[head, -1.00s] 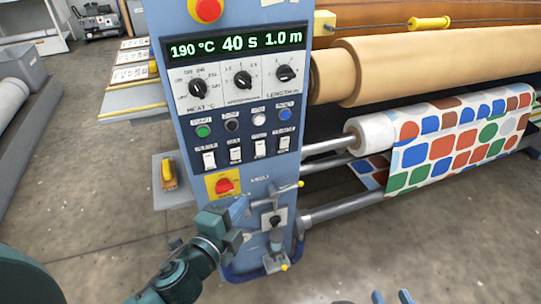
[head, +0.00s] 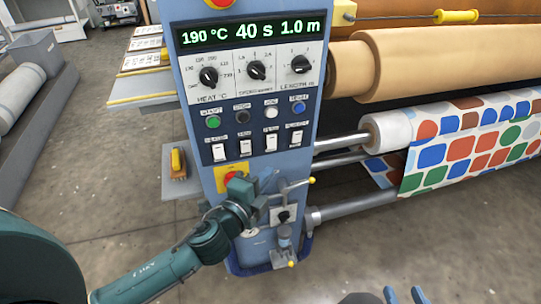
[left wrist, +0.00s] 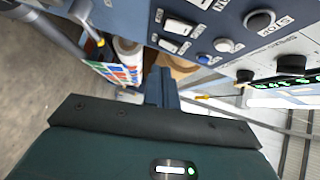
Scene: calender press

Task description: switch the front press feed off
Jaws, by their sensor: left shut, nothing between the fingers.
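The press control panel (head: 262,95) fills the middle of the head view. Its lower row holds several white rocker switches, among them the leftmost (head: 218,152) and rightmost (head: 296,138); their labels are too small to read surely. Two rockers also show in the left wrist view (left wrist: 180,27). My left gripper (head: 262,197) is shut and empty, in front of the panel below the rocker row. It partly covers a red knob on a yellow plate (head: 230,175). Its shut fingers also show in the left wrist view (left wrist: 161,86). My right gripper (head: 403,295) is open at the bottom edge, away from the panel.
Above the rockers are round buttons, including a green one (head: 213,122), and three dials under the lit display (head: 250,34). A valve lever (head: 290,188) sits right of my left gripper. Rollers with patterned fabric (head: 470,145) stand right.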

